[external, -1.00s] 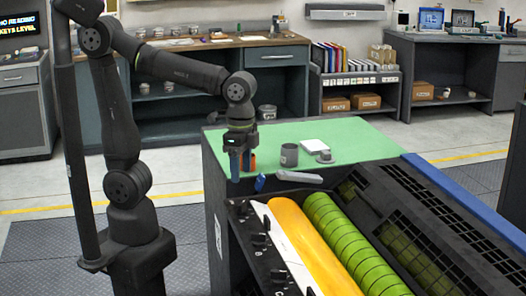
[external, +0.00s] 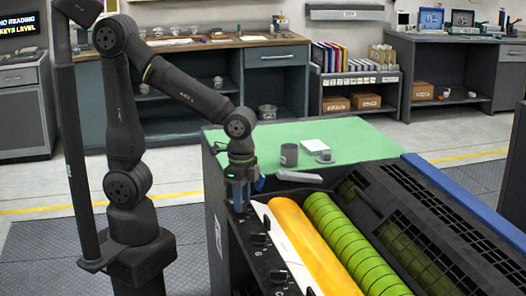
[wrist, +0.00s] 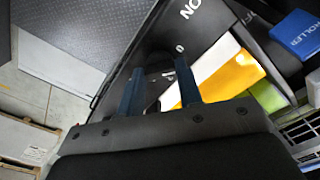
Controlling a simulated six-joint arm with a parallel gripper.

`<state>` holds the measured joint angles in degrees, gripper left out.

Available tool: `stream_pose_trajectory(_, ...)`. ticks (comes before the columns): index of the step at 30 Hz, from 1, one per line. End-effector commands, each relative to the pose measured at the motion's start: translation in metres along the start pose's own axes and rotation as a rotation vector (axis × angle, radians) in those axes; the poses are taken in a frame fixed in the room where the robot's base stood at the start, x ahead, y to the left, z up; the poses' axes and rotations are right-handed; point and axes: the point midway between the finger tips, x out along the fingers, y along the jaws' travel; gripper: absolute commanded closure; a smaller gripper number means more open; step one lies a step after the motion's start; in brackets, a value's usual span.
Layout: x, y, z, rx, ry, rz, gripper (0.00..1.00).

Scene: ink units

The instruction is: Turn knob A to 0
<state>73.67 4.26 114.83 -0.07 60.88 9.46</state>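The row of small dark knobs runs along the near-left edge of the ink unit. One knob (external: 259,240) and another (external: 278,274) show in the external view; their letters are too small to read surely. My gripper (external: 238,206) points down at the far end of this row and hides what lies under it. In the wrist view, its two blue fingers (wrist: 158,75) stand apart over the black panel. A white 0 mark (wrist: 180,48) shows near the right fingertip. A dark shape between the fingers may be a knob; its pointer and any contact are unclear.
The yellow ink roller (external: 300,235) and the green roller (external: 350,240) lie right of the panel. A dark cup (external: 289,154), a white block (external: 314,145) and a grey tool (external: 299,177) are on the green top (external: 360,140).

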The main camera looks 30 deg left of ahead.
Motion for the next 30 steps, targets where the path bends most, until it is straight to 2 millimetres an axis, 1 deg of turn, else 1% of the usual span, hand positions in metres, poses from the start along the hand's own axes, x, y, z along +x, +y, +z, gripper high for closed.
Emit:
stream_pose_trajectory(1,-0.0001,-0.0001,0.0000,0.000,0.000,0.000,0.79)
stream_pose_trajectory(3,-0.0002,-0.0001,-0.0001,0.000,0.000,0.000,0.90)
stream_pose_trajectory(7,-0.0003,-0.0001,-0.0001,-0.011,0.000,0.000,0.90)
stream_pose_trajectory(10,-0.0002,0.0000,-0.0002,-0.061,0.000,-0.001,0.90)
stream_pose_trajectory(18,-0.0002,0.0002,-0.0004,-0.308,0.000,-0.001,0.90)
stream_pose_trajectory(21,-0.0003,0.0002,-0.0005,-0.374,0.000,-0.001,0.90)
stream_pose_trajectory(24,-0.0003,0.0002,-0.0005,-0.409,0.000,-0.001,0.90)
stream_pose_trajectory(30,-0.0003,0.0002,-0.0006,-0.421,0.000,-0.001,0.90)
